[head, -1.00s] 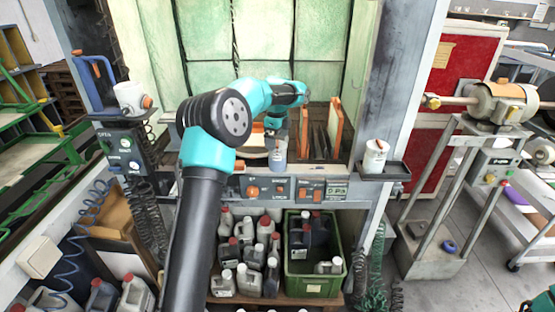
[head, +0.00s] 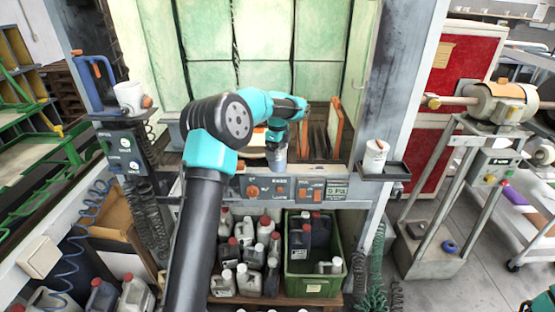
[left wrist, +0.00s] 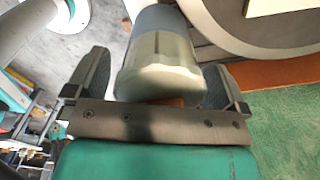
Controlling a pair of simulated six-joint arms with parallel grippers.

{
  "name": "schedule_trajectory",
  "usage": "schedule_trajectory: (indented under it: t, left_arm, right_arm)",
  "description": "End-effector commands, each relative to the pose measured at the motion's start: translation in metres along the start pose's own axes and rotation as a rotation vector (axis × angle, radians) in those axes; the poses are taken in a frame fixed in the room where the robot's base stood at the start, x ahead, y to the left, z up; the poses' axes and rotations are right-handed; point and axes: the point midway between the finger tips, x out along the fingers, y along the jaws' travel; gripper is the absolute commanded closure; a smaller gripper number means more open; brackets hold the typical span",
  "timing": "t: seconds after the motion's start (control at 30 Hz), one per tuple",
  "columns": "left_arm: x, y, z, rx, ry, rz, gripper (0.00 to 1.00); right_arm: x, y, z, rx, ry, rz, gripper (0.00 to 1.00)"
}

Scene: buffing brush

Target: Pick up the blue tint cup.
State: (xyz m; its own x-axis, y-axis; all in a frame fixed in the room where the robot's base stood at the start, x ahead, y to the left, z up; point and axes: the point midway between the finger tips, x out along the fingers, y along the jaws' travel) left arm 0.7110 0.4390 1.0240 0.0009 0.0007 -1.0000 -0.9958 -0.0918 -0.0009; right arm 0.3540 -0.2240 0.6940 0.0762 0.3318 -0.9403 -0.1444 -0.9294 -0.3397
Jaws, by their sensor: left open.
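The blue tint cup (head: 278,158) stands on the front ledge of the green-walled booth, its upper part hidden by my gripper. In the left wrist view the cup (left wrist: 158,60) shows a pale body with a blue-grey band. My left gripper (head: 278,142) is right above and around the cup. In the left wrist view its two fingers (left wrist: 155,82) are open, one on each side of the cup, with a gap visible at the right. My right gripper is not in view.
A white mug (head: 130,96) stands on the left post, and a white cup (head: 375,157) sits on a small tray at the right post. Upright orange-edged boards (head: 335,126) stand in the booth behind the gripper. Bottles and a green crate (head: 313,282) are below.

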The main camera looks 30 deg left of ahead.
Motion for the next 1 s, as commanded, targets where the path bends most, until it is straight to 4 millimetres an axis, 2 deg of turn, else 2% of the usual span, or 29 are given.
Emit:
schedule_trajectory:
  t: [0.23,0.77,1.0]
  left_arm:
    - [-0.0002,0.0000,0.0000,0.000,0.000,0.000,0.02]
    - [-0.0002,0.0000,0.0000,0.000,0.000,0.000,0.53]
    - [-0.0009,-0.0001,0.0001,0.000,0.000,-0.001,0.54]
  right_arm:
    - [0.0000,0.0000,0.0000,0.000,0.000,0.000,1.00]
    - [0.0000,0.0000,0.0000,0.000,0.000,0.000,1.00]
    - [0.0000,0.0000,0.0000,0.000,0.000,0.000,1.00]
